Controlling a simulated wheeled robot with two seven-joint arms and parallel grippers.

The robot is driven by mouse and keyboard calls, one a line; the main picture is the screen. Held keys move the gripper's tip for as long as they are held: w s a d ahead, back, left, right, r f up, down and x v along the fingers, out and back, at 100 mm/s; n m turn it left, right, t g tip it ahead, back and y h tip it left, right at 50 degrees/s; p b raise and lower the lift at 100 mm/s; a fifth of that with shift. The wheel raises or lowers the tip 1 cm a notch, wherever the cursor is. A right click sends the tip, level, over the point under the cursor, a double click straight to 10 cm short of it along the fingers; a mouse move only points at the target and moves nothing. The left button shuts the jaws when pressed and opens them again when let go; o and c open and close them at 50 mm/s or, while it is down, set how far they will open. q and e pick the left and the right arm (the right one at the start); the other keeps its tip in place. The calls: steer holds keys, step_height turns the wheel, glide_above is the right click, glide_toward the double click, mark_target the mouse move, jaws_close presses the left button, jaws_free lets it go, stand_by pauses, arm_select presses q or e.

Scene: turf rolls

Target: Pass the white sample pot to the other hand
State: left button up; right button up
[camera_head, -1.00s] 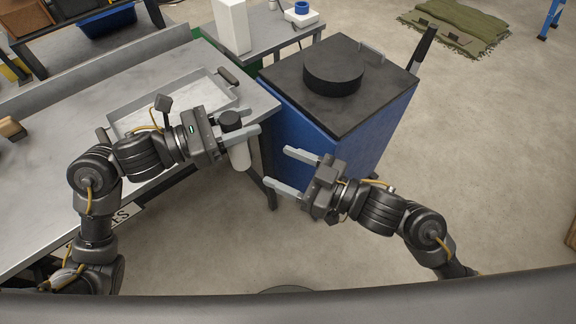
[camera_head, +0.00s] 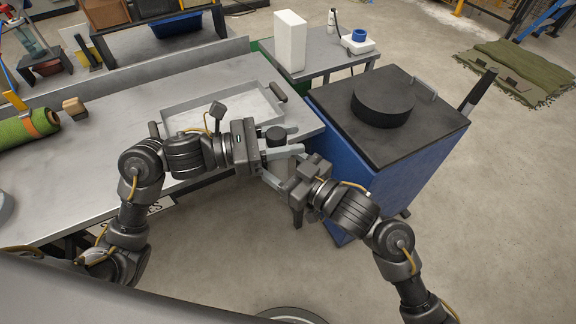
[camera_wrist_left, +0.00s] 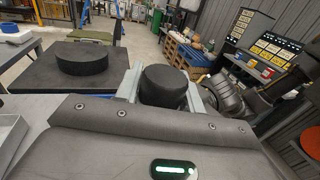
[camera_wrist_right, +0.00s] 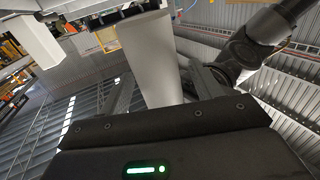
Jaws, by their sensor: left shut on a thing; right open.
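The white sample pot with a black lid (camera_head: 275,134) is upright in my left gripper (camera_head: 294,139). The left fingers are shut on its upper part, just below the lid. In the left wrist view the black lid (camera_wrist_left: 163,86) stands between the fingers. My right gripper (camera_head: 281,167) is open, just below and in front of the left one. In the right wrist view the pot's white body (camera_wrist_right: 150,62) rises between the right fingers, with a gap visible beside it. Most of the white body is hidden by the grippers in the head view.
A metal bench with a shallow tray (camera_head: 185,118) lies behind my left arm. A blue cabinet (camera_head: 345,170) with a black disc (camera_head: 382,101) on top stands close to the right. A white block (camera_head: 290,42) stands on a side table.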

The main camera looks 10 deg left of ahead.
steer(key=c, duration=0.9)
arm_select(q)
steer(key=o, duration=1.4)
arm_select(e)
steer(key=shift+c, duration=1.1)
